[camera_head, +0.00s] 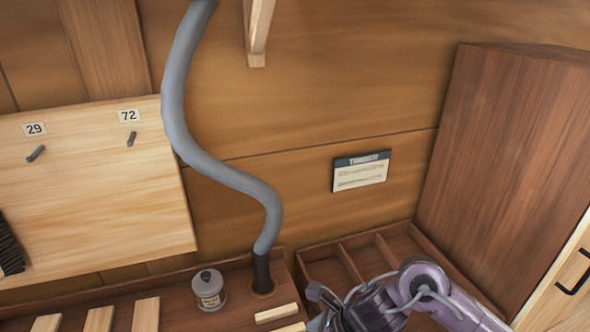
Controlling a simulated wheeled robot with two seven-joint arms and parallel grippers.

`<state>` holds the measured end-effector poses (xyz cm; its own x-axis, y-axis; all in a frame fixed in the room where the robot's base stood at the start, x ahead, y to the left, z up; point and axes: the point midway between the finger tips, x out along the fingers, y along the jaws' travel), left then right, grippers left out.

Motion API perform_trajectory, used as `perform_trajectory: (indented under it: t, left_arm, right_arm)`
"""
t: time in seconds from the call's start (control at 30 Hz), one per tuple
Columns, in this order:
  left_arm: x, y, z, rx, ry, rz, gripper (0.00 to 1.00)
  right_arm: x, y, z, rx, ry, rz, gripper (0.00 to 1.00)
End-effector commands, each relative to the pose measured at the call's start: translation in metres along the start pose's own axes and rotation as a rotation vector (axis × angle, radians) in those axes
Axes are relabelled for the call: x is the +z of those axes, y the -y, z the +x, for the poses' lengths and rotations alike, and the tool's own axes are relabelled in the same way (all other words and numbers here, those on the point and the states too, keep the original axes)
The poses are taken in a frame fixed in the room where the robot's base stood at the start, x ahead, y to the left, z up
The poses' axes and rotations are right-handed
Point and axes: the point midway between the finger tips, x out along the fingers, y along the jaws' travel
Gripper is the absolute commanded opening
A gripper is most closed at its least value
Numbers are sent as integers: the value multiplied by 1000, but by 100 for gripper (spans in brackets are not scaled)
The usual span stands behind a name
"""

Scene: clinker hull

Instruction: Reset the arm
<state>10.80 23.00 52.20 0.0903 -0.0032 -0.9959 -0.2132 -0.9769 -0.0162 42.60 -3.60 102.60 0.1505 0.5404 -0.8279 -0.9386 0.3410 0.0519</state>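My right arm (450,303) comes in from the lower right, purple-grey metal with grey cables. Its end, where my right gripper (330,310) is, lies at the bottom edge, over the front left of the divided tray (408,246). The fingers are small and partly cut off by the frame, so I cannot tell whether they are open or what is between them. My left gripper and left arm are not in view.
A grey hose (228,178) runs down to a black fitting (263,275) in the bench. A tall brown cabinet (505,165) bounds the right. A pegboard (95,200) hangs left.

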Motion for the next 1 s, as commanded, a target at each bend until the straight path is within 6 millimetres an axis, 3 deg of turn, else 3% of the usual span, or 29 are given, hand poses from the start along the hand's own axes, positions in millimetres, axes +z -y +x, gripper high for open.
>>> perform_trajectory:
  t: [0.03, 0.13, 0.27, 0.37, 0.5, 0.63, 0.67, 0.8, 1.0]
  left_arm:
    - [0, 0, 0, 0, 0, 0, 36]
    - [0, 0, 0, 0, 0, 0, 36]
    - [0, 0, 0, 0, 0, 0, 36]
    - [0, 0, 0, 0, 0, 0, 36]
    - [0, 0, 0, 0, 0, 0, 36]
    - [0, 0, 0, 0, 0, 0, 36]
    - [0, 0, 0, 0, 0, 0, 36]
    - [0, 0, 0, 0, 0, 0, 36]
    - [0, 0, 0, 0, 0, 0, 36]
  right_arm:
    - [16, -10, 8, -22, 70, 146, 78]
    - [48, -13, 10, -89, 242, 573, 78]
    - [60, 0, -7, -138, 455, 1244, 78]
    - [39, 13, -25, -160, 598, 1806, 78]
    - [-16, 21, -46, -203, 753, 2502, 78]
    - [-65, 13, -58, -262, 856, 2970, 78]
    - [-75, 10, -61, 268, -848, -2955, 78]
    - [-119, -9, -70, 277, -733, -2577, 78]
    - [-168, -41, -83, 297, -623, -2118, 78]
